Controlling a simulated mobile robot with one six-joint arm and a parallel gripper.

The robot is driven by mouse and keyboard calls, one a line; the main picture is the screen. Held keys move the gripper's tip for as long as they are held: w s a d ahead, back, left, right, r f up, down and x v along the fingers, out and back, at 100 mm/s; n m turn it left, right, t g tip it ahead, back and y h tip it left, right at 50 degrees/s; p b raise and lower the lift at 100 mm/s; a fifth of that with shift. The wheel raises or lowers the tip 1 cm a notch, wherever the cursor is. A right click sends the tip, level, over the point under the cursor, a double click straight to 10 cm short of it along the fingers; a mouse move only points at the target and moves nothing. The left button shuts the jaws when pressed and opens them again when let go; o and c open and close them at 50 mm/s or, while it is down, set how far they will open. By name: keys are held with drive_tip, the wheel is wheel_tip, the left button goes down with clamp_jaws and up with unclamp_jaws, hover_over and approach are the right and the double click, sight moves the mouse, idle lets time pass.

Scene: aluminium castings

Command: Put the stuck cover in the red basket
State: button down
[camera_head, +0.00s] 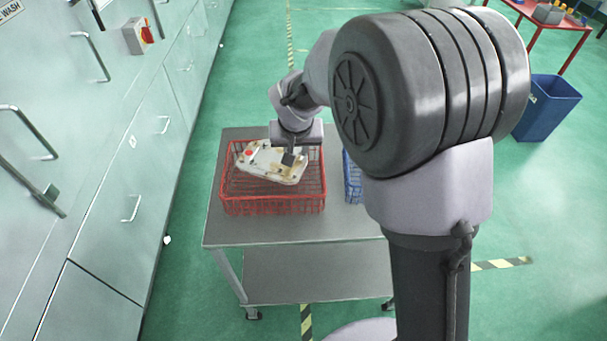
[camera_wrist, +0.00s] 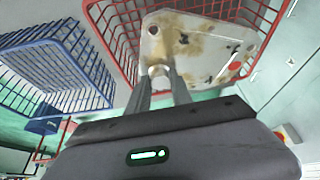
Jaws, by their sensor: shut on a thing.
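The cover (camera_head: 272,163) is a pale, flat piece with brown stains and a red dot. It is at the red basket (camera_head: 274,206), over its opening and within its rim in the head view. The cover also shows in the wrist view (camera_wrist: 205,50), with the red basket (camera_wrist: 100,12) around it. My gripper (camera_head: 289,157) is shut on the near edge of the cover; its fingers (camera_wrist: 164,72) meet at that edge in the wrist view. I cannot tell whether the cover touches the basket's floor.
The red basket stands on a grey two-shelf cart (camera_head: 235,233). A blue basket (camera_head: 352,178) stands to its right, partly hidden by my arm. Grey cabinets (camera_head: 105,150) line the left. A blue bin (camera_head: 546,107) and a red table (camera_head: 545,22) are at the right.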

drive_tip(key=f+b, duration=0.2)
drive_tip(key=f, duration=0.3)
drive_tip(key=f+b, duration=0.2)
drive_tip(key=f, duration=0.3)
drive_tip(key=shift+s+a+b, duration=0.1)
drive_tip(key=shift+a+b, duration=0.1)
drive_tip(key=shift+b, duration=0.1)
drive_tip(key=c, duration=1.1)
unclamp_jaws()
drive_tip(key=shift+c, duration=0.2)
drive_tip(key=shift+r, duration=0.1)
drive_tip(key=p+v, duration=0.4)
drive_tip(key=v, duration=0.8)
drive_tip(key=shift+d+r+p, duration=0.1)
drive_tip(key=shift+p, duration=0.2)
drive_tip(key=s+d+r+m+y, duration=0.1)
drive_tip(key=s+d+r+m, duration=0.1)
drive_tip(key=s+d+r, duration=0.35)
drive_tip(key=s+d+r+m, duration=0.1)
drive_tip(key=s+d+r, duration=0.1)
drive_tip(key=s+r, duration=0.65)
drive_tip(key=s+f+m+t+y, duration=0.1)
drive_tip(key=s, duration=1)
drive_tip(key=shift+s+a+f, duration=0.2)
drive_tip(key=shift+a+f, duration=0.05)
drive_tip(key=shift+a, duration=0.15)
